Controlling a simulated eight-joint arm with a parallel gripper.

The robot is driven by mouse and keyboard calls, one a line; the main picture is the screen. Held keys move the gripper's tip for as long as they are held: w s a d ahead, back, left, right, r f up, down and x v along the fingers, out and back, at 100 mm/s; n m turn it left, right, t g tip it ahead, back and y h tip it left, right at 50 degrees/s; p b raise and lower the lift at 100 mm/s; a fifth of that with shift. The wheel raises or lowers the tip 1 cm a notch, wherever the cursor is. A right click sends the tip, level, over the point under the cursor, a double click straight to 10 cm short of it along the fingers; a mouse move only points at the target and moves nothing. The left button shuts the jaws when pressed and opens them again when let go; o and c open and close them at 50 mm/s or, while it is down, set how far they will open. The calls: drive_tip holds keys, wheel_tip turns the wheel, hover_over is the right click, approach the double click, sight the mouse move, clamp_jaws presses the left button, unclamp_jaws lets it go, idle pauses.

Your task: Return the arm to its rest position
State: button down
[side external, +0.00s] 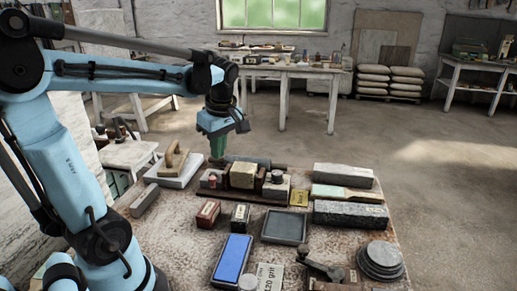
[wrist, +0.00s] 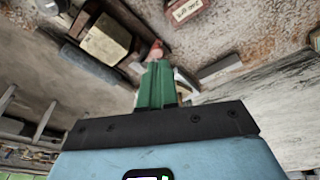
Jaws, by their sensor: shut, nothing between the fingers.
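My gripper (side external: 218,147) hangs from my blue arm above the back left part of the worktable (side external: 185,225), pointing down. Its green fingers are pressed together with nothing between them. The shut fingers also show in the wrist view (wrist: 157,82). Below and just right of the fingertips in the side view is a wooden holder with a tan block (side external: 242,175) clamped in it. The tan block shows at the upper left in the wrist view (wrist: 106,38). I cannot tell the exact gap between the fingertips and the holder.
A wooden-handled float (side external: 173,168) lies to the left of my gripper. Several stones and blocks, a blue stone (side external: 232,258), a dark tray (side external: 285,227) and stacked grey discs (side external: 381,262) cover the table. The air above them looks clear.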

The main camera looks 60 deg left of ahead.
drive_tip(key=d+f+m+t+h, duration=0.2)
drive_tip(key=d+m+t, duration=0.5)
drive_tip(key=d+m, duration=0.9)
drive_tip(key=m, duration=0.4)
drive_tip(key=shift+w+f, duration=0.3)
drive_tip(key=shift+f, duration=0.1)
drive_tip(key=c, duration=1.7)
unclamp_jaws()
drive_tip(key=shift+d+m+h, duration=0.2)
drive_tip(key=shift+m+h, duration=0.1)
drive_tip(key=shift+m, duration=0.1)
drive_tip(key=shift+o, duration=1.3)
drive_tip(key=shift+a, duration=0.2)
drive_tip(key=o, duration=0.5)
drive_tip(key=w+a+r+n+g+y, duration=0.1)
drive_tip(key=a+r+n+g, duration=0.2)
drive_tip(key=a+n, duration=0.3)
drive_tip(key=a, duration=0.3)
drive_tip(key=shift+w, duration=0.35)
drive_tip(key=r+n+g+h, duration=0.1)
drive_tip(key=n+g, duration=0.3)
drive_tip(key=n, duration=0.4)
hover_over(212, 177)
wheel_tip(212, 177, down, 12)
drive_tip(key=shift+r, duration=0.25)
